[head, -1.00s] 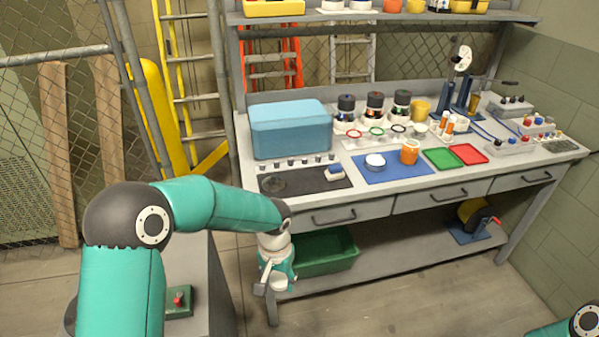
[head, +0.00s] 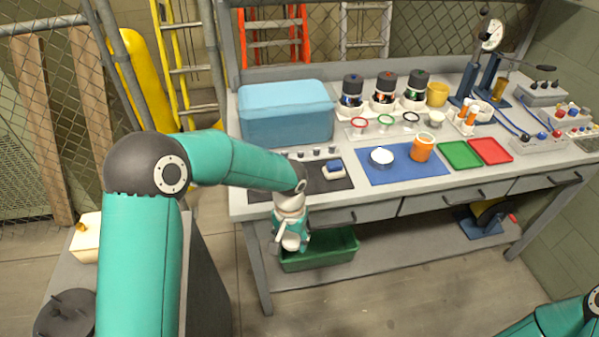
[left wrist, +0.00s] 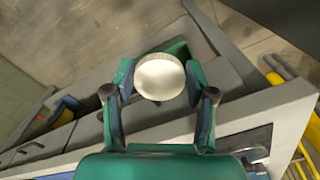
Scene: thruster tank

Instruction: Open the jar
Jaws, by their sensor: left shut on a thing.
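An orange jar (head: 422,148) stands upright on a blue mat (head: 400,178) on the bench. Its top shows a pale ring around a greenish middle; I cannot tell for sure whether it is open. A shallow white round piece (head: 382,158) lies left of it on the mat. My left gripper (head: 290,238) hangs in front of the bench's left part, below the worktop edge and well away from the jar. In the left wrist view, the left gripper (left wrist: 160,82) is shut on a white round thing (left wrist: 160,76), possibly a lid. My right gripper is out of view.
A blue box (head: 286,113), several dark-capped bottles (head: 383,90), green (head: 460,155) and red (head: 490,151) trays and gauges stand on the bench. A green bin (head: 330,250) sits on the lower shelf near the left gripper. The floor in front is clear.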

